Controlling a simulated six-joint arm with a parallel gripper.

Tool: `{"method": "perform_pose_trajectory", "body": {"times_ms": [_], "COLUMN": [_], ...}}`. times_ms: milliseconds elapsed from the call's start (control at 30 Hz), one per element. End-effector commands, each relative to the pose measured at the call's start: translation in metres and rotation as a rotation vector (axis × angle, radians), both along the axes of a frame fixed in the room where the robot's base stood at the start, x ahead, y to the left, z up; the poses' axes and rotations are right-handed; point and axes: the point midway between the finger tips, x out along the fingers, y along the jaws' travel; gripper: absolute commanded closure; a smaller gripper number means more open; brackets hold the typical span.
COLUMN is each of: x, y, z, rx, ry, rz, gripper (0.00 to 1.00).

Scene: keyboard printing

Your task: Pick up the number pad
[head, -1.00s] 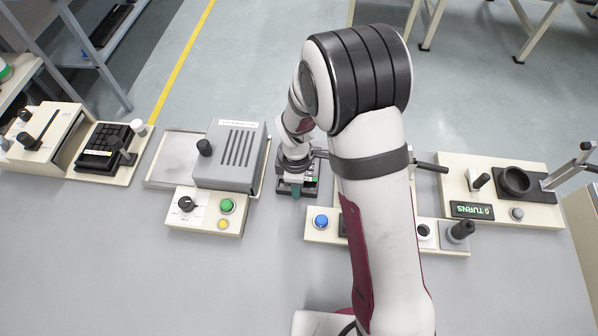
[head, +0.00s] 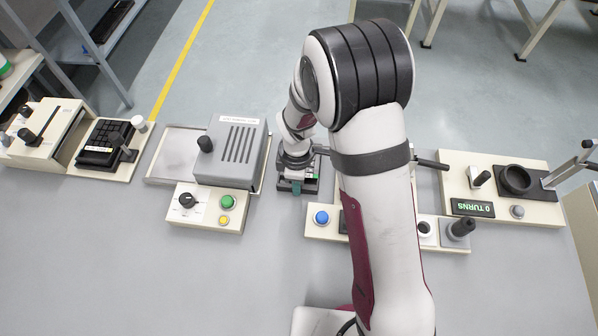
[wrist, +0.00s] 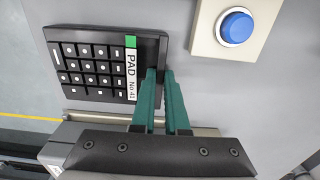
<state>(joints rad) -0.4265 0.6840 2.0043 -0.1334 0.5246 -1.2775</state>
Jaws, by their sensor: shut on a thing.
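The number pad (wrist: 95,65) is a black block of keys with a white label reading "PAD No 41" and a green patch. It lies on the grey table in the wrist view. My gripper (wrist: 160,75) has teal fingers, shut on the pad's edge beside the label. In the head view the pad (head: 312,185) shows only in part under my gripper (head: 297,186); my arm hides the rest.
A grey vented box (head: 230,155) with a control panel (head: 205,208) stands left of the pad. A blue button (head: 321,217) on a cream panel is close to the right. A black keypad (head: 105,145) sits in a cream holder at far left. The front table is clear.

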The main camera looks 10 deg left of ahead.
Motion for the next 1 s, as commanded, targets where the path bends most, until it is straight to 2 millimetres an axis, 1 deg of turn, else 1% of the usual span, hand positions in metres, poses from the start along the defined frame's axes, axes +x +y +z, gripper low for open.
{"method": "perform_pose_trajectory", "body": {"times_ms": [167,267,367,567,700,800,900,1000], "x": [0.0,0.001,0.001,-0.004,-0.008,-0.011,-0.012,-0.013], "y": [0.0,0.0,0.0,-0.045,-0.079,-0.098,-0.11,-0.116], "z": [0.008,0.021,0.041,0.068,0.088,0.099,0.106,0.109], "rx": [0.001,0.001,0.002,0.001,0.0,0.001,0.0,0.0], "ry": [-0.002,-0.003,-0.005,-0.003,-0.003,-0.003,-0.001,-0.001], "rz": [-0.001,0.0,0.0,-0.005,-0.006,-0.005,-0.003,0.0], "gripper": [1.0,1.0,1.0,1.0,1.0,1.0,1.0,1.0]}}
